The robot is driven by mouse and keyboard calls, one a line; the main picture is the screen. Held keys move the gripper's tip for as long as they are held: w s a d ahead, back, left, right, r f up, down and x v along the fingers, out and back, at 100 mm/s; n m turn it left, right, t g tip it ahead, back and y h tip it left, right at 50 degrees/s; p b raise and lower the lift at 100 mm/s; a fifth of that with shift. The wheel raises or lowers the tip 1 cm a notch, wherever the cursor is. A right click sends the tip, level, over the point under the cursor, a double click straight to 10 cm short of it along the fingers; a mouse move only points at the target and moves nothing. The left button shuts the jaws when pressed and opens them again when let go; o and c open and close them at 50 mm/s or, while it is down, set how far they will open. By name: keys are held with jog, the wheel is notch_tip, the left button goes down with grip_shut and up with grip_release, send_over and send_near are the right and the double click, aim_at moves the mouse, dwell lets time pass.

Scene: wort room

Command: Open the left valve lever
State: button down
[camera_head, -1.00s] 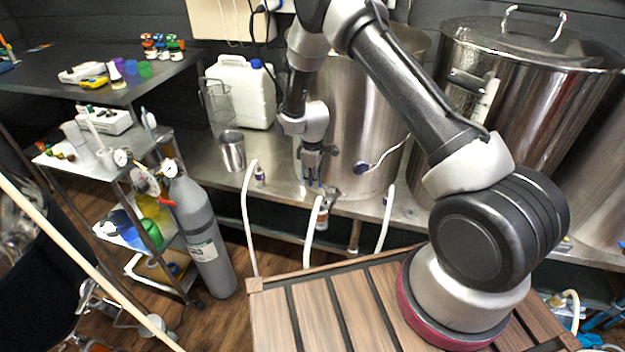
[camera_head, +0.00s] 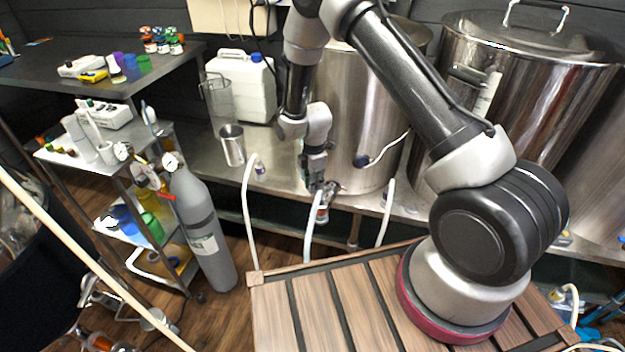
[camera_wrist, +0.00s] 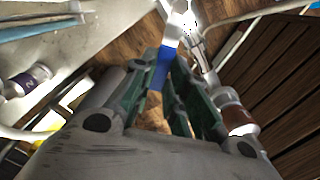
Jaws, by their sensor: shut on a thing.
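The valve (camera_head: 328,196) sits low on the front of the left steel kettle (camera_head: 352,120), with a white hose (camera_head: 313,230) hanging below it. In the wrist view its metal body (camera_wrist: 196,42) is at the upper middle. Its blue lever (camera_wrist: 162,68) reaches down between my fingers. My gripper (camera_head: 319,184) is at the valve, pointing down. In the wrist view my gripper (camera_wrist: 168,80) is shut on the blue lever, with green-lined fingers on both sides. In the head view my gripper hides the lever.
A second steel kettle (camera_head: 515,90) stands to the right. A white canister (camera_head: 243,88) and a metal cup (camera_head: 232,146) stand on the steel bench left of my arm. More hoses (camera_head: 248,210) hang on either side of the valve. A grey gas cylinder (camera_head: 201,225) stands at the left.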

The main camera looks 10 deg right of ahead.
jog(key=shift+s+d+n, duration=0.55)
jog(key=shift+s+n, duration=0.2)
jog(key=shift+n, duration=0.9)
jog(key=shift+s+d+n, duration=0.5)
jog(key=shift+s+n, duration=0.25)
jog(key=shift+n, duration=0.85)
jog(key=shift+s+d+n, duration=0.55)
jog(key=shift+s+n, duration=0.2)
jog(key=shift+n, duration=0.9)
jog(key=shift+d, duration=0.1)
jog(key=c, duration=1.4)
grip_release()
jog(key=shift+r, duration=0.1)
notch_tip(320, 180, up, 12)
jog(key=shift+f, duration=0.1)
